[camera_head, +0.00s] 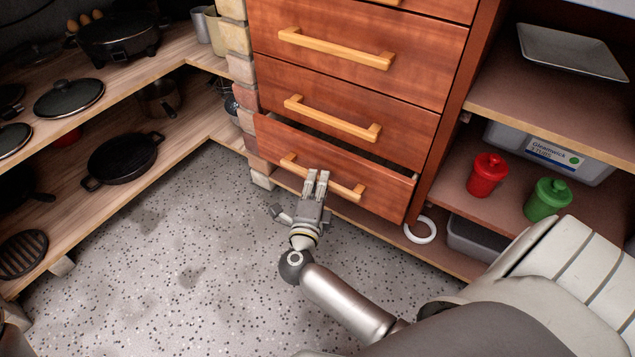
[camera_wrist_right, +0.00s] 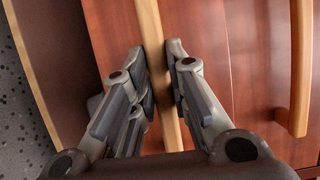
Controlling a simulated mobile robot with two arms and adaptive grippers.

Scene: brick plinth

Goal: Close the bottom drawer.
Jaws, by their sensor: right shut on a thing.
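The bottom drawer (camera_head: 335,169) of the reddish wooden cabinet stands partly open, with a dark gap above its front edge. Its light wooden handle (camera_head: 340,187) runs across the drawer front. My right gripper (camera_head: 316,178) is at the left half of this handle, with its fingers shut on it. In the right wrist view the fingers (camera_wrist_right: 160,57) sit on both sides of the handle bar (camera_wrist_right: 152,22), and the drawer front lies behind them. The inside of the drawer is mostly hidden. My left gripper is not in view.
The drawers above (camera_head: 345,105) look shut. To the right, shelves hold a red canister (camera_head: 487,175), a green canister (camera_head: 547,199) and a grey bin. A white ring (camera_head: 420,230) is by the cabinet's lower right. Left shelves hold pans (camera_head: 122,160). The speckled floor in front is clear.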

